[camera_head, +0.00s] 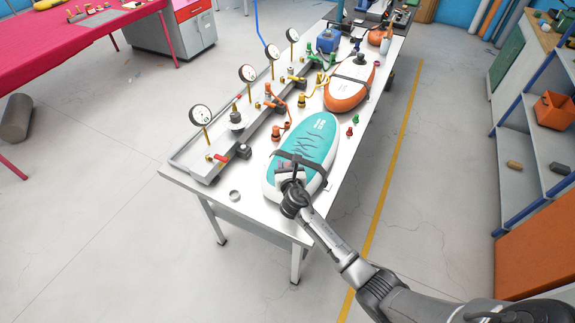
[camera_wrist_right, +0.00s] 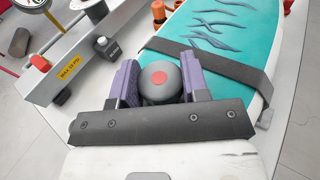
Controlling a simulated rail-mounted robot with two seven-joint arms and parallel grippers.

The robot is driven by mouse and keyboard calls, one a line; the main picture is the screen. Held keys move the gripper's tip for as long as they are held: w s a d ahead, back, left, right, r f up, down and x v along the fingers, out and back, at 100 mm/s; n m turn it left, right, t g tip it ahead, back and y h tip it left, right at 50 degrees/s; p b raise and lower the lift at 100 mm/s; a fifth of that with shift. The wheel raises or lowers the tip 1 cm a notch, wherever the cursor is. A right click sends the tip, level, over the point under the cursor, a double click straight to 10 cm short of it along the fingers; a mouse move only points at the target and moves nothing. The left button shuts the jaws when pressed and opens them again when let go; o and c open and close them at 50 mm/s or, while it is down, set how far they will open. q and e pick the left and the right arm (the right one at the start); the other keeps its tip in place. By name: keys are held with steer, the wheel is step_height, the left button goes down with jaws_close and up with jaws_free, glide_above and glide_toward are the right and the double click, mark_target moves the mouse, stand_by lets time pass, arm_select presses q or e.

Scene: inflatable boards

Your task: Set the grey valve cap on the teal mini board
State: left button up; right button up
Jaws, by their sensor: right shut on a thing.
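The teal mini board (camera_head: 308,145) lies on the white workbench, white-edged with a dark strap across it; it also shows in the right wrist view (camera_wrist_right: 216,32). My right gripper (camera_head: 287,168) is over the near end of this board. In the right wrist view its purple fingers (camera_wrist_right: 160,84) are shut on the grey valve cap (camera_wrist_right: 153,87), a dark round cap with a red dot on top. The fingers and plate hide its lower part, so I cannot tell whether it touches the board. My left gripper is not in view.
A gauge rail (camera_head: 248,130) with several dials and fittings runs along the bench's left side. An orange board (camera_head: 345,95) lies farther back. A small silver ring (camera_head: 234,196) sits at the near left corner. Small red and green pieces (camera_head: 352,126) stand right of the teal board.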

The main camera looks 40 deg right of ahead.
steer(key=shift+f+b, duration=0.4)
steer(key=shift+f, duration=0.2)
steer(key=o, duration=1)
steer(key=shift+s+a, duration=0.1)
steer(key=shift+s, duration=0.05)
steer(key=p+v, duration=0.2)
steer(key=v, duration=1.1)
steer(key=shift+s, duration=0.2)
steer(key=shift+a, duration=0.1)
